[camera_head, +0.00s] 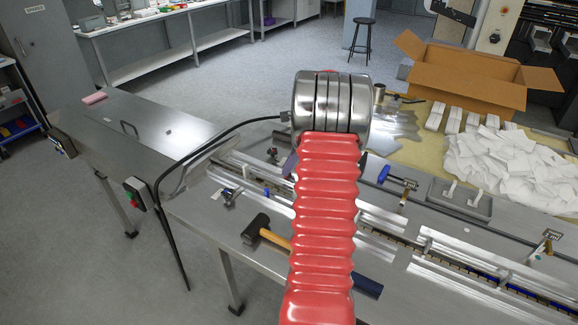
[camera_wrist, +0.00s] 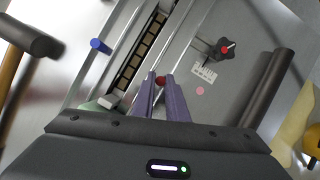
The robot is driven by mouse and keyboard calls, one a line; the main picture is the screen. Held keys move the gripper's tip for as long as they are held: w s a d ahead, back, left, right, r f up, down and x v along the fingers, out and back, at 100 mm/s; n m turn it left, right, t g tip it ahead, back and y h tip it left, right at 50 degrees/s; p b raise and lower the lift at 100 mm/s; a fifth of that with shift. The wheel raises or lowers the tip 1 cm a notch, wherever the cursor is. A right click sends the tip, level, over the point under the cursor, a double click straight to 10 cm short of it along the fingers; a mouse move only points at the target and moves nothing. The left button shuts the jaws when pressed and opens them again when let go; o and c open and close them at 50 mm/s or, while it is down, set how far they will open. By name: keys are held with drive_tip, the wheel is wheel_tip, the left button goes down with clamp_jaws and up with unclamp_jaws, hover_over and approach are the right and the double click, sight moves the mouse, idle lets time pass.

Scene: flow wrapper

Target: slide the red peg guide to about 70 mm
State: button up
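In the wrist view, the two purple fingers of my gripper (camera_wrist: 161,77) reach down close together beside the dark slotted track. The red peg guide (camera_wrist: 161,81) shows as a small red rounded top between the fingertips, filling the narrow gap, so the gripper looks shut on it. The lower part of the guide is hidden by the fingers. A white scale label (camera_wrist: 204,73) lies to the right, with a black star knob with a red centre (camera_wrist: 225,48) beyond it. In the head view, my arm hides the guide and fingertips.
A blue peg (camera_wrist: 99,45) stands across the track. A mallet (camera_head: 257,229) lies on the steel table, its handle running under my arm's outline. An open cardboard box (camera_head: 465,75) and a white pile (camera_head: 510,160) are at the right. Long metal rails (camera_head: 470,268) run across the table.

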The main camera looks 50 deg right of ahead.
drive_tip(key=o, duration=0.4)
drive_tip(key=shift+f, duration=0.1)
drive_tip(key=shift+c, duration=0.2)
drive_tip(key=v, duration=1.4)
drive_tip(key=shift+w+a, duration=0.1)
